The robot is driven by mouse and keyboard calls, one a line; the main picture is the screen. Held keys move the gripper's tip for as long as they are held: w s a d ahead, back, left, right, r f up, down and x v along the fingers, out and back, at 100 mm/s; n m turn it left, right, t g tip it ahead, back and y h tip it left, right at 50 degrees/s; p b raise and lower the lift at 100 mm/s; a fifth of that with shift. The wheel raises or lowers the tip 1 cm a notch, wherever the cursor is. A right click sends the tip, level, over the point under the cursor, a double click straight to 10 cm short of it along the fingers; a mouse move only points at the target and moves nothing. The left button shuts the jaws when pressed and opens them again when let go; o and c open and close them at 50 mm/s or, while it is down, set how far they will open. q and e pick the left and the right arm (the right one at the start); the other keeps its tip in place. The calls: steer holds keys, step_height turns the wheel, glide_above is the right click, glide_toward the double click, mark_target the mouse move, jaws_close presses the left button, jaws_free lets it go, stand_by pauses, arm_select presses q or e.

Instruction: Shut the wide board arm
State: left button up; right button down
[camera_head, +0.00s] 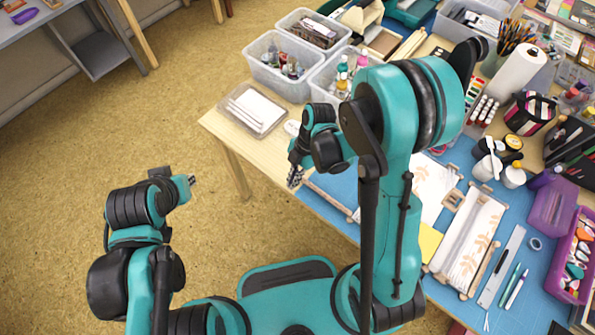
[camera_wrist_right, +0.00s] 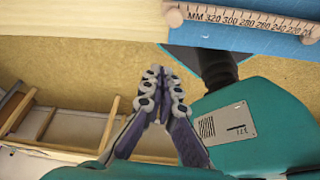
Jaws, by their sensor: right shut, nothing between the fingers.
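A wooden bar with a printed millimetre scale (camera_wrist_right: 245,22) crosses the upper right of the wrist view, with a round knob at its left end. I take it for part of the wide board arm, but I cannot tell how far open it stands. In the head view my right gripper (camera_head: 295,177) is at the table's front-left edge, beside the blue mat. In the wrist view the right gripper (camera_wrist_right: 162,84) is shut and empty, below and left of the bar, not touching it. My left gripper (camera_head: 190,181) is off the table at left; its finger gap is too small to read.
The table's bare wood corner (camera_head: 215,122) holds a clear tray (camera_head: 252,110). Several clear bins stand behind. A wooden frame with leaf-print paper (camera_head: 468,240), a ruler (camera_head: 502,267) and a purple tray (camera_head: 553,208) lie right. My right arm hides the middle.

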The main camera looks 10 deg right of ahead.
arm_select(q)
steer(key=shift+f+b, duration=0.4)
steer(key=shift+f, duration=0.25)
arm_select(e)
steer(key=shift+w+d+f, duration=0.3)
steer(key=shift+d, duration=0.25)
steer(key=shift+w+d+f, duration=0.25)
steer(key=shift+w+d, duration=0.05)
steer(key=shift+d, duration=0.2)
steer(key=shift+w+d+f, duration=0.3)
steer(key=shift+d, duration=0.25)
arm_select(q)
steer(key=shift+d, duration=0.1)
arm_select(e)
steer(key=shift+w+d, duration=0.1)
steer(key=shift+w, duration=0.05)
